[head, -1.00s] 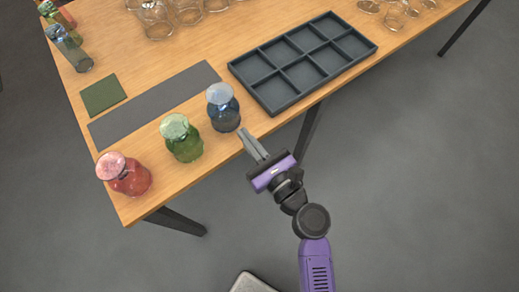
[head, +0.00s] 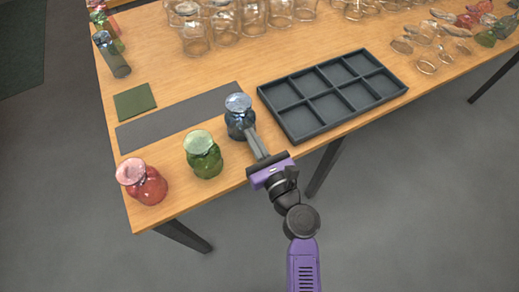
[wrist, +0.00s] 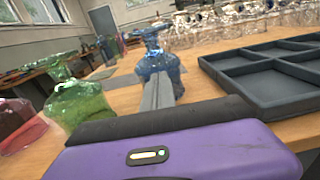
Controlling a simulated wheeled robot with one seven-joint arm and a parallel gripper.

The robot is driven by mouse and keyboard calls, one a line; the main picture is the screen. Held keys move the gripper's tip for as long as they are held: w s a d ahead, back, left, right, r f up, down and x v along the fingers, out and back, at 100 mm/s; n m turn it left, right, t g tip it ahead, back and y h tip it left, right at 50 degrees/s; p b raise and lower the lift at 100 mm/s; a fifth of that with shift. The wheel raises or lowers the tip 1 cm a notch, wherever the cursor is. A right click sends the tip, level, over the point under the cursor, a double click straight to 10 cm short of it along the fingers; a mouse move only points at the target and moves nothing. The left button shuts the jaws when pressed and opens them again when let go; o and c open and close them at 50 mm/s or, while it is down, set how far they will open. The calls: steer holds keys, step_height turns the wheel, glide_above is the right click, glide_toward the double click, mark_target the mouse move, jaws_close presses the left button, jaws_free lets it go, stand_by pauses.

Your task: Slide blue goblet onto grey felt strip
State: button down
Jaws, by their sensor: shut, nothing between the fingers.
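The blue goblet (head: 239,120) stands upright on the wood just in front of the right end of the grey felt strip (head: 165,122). Its top overlaps the strip's edge in the head view. My gripper (head: 251,131) is shut and empty, with its fingertips at the near side of the goblet, touching or almost touching it. In the wrist view the fingers (wrist: 157,82) point at the blue goblet (wrist: 158,65) and hide part of its lower body.
A green goblet (head: 204,158) and a red goblet (head: 147,186) stand to the left along the front edge. A dark compartment tray (head: 290,135) lies to the right. A green felt square (head: 134,101) lies behind the strip. Several clear glasses (head: 226,28) stand at the back.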

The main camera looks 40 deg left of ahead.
steer(key=b+x, duration=0.4)
steer(key=x, duration=0.8)
steer(key=shift+w+a+f, duration=0.2)
steer(key=shift+a, duration=0.2)
steer(key=shift+w+a+r, duration=0.15)
steer(key=shift+a, duration=0.25)
steer(key=shift+d, duration=0.1)
steer(key=shift+d, duration=0.3)
steer(key=p+v, duration=0.2)
steer(key=v, duration=1.1)
steer(key=shift+d, duration=0.15)
